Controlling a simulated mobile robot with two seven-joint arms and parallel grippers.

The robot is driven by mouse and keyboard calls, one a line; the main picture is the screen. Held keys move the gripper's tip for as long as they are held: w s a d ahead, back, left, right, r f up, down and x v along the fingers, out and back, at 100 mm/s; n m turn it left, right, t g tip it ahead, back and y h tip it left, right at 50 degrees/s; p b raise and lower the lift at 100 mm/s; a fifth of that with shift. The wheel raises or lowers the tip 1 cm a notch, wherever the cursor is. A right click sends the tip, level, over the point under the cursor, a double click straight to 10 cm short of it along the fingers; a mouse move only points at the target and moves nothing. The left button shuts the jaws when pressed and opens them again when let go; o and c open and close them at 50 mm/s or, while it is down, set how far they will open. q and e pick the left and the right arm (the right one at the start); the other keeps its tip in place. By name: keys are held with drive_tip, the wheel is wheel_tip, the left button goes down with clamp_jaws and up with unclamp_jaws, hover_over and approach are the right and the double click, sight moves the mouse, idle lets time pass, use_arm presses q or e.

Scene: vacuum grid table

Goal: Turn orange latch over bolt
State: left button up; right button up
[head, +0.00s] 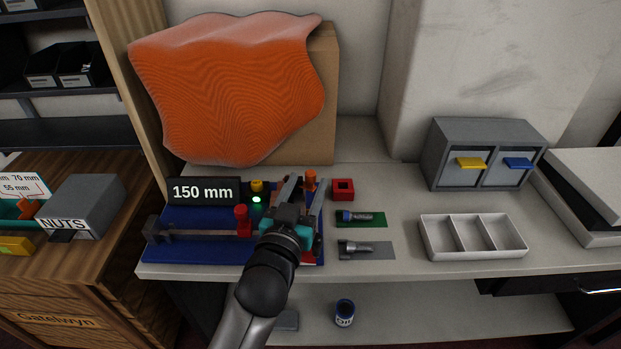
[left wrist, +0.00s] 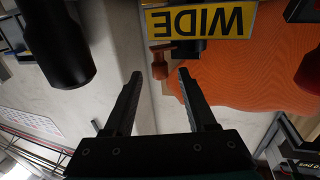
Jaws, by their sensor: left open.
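An orange knob-like part (head: 310,177), likely the orange latch, stands at the right end of the blue fixture (head: 190,250). A small orange-brown part (left wrist: 160,66) beside the WIDE label in the left wrist view may be the same part; I cannot tell. My left gripper (head: 305,183) is open over the right end of the fixture, fingers close to the orange part. In the left wrist view the open jaws (left wrist: 164,75) have nothing between them. One bolt (head: 357,216) lies on a green mat, another (head: 357,248) on a grey mat. Any bolt under the gripper is hidden. My right gripper is not in view.
A red square block (head: 343,189) sits right of the fixture. A black "150 mm" sign (head: 203,191) and red post (head: 242,220) stand on its left. A three-part tray (head: 472,252) and drawer cabinet (head: 436,160) are further right. An orange cloth (head: 230,90) hangs behind.

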sight(309, 179)
use_arm(q)
drive_tip(key=shift+b+x, duration=0.4)
drive_tip(key=shift+x, duration=1.3)
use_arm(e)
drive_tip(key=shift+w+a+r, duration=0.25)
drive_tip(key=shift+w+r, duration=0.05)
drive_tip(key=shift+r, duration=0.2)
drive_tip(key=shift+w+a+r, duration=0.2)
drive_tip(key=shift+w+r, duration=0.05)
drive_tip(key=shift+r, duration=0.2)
use_arm(q)
drive_tip(key=shift+c, duration=0.4)
clamp_jaws()
